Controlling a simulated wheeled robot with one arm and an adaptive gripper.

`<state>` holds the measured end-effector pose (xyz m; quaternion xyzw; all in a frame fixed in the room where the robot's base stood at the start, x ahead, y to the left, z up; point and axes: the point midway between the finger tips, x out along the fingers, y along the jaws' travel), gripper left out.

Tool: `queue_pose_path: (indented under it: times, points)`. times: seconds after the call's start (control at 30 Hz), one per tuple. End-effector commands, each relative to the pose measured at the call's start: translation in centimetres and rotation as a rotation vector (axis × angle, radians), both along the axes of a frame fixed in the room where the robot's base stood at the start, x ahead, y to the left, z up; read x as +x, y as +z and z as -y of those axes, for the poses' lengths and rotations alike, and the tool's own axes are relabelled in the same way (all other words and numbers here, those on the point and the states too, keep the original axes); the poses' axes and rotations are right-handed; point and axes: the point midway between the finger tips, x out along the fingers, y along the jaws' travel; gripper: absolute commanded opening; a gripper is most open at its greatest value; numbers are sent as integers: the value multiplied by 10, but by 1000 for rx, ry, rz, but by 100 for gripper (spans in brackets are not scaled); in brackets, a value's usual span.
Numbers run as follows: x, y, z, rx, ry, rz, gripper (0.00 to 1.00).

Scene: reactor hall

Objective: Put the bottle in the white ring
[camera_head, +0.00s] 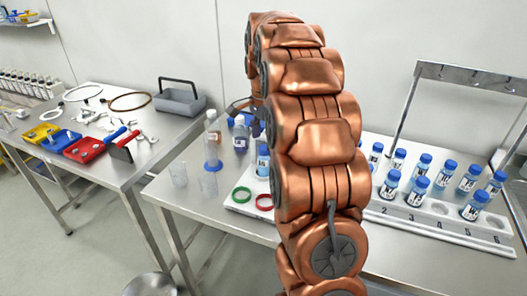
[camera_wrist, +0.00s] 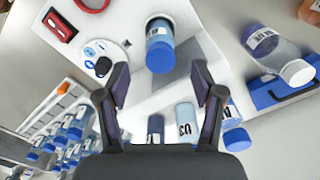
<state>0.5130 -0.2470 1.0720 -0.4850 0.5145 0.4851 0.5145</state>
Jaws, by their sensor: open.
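A bottle with a blue cap and pale label (camera_wrist: 159,45) stands on the white board (camera_wrist: 185,18) in the wrist view, beyond and between my fingertips. It probably matches the blue-capped bottle (camera_head: 262,160) beside my arm in the head view. My gripper (camera_wrist: 158,88) is open, with nothing between its fingers. In the head view my gripper (camera_head: 243,108) is partly hidden behind my arm. A green ring (camera_head: 241,195) and a red ring (camera_head: 264,202) lie on the board; I cannot make out a white ring. My arm hides part of the board.
A numbered rack (camera_head: 440,222) of several blue-capped bottles stands to the right. A clear bottle (camera_head: 212,145) and glass beakers (camera_head: 208,184) stand left of the board. The left table holds tools and a grey basket (camera_head: 180,100). In the wrist view, labelled bottles (camera_wrist: 187,118) are close to my fingers.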

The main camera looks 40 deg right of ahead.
Motion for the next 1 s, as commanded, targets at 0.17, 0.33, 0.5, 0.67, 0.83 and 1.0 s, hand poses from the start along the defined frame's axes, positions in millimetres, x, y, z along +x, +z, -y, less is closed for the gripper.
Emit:
queue_pose_path:
  times: [0.17, 0.33, 0.5, 0.67, 0.83, 1.0]
  points:
    - [1, 20, 1, -2, 0, 5, 67]
    - [1, 34, 0, 0, 0, 1, 67]
    - [1, 43, 0, -2, 0, 3, 67]
    - [0, 45, 0, -1, 0, 1, 67]
    - [-2, 46, -6, 0, 22, -1, 67]
    - [-18, 46, -37, 8, 152, -13, 67]
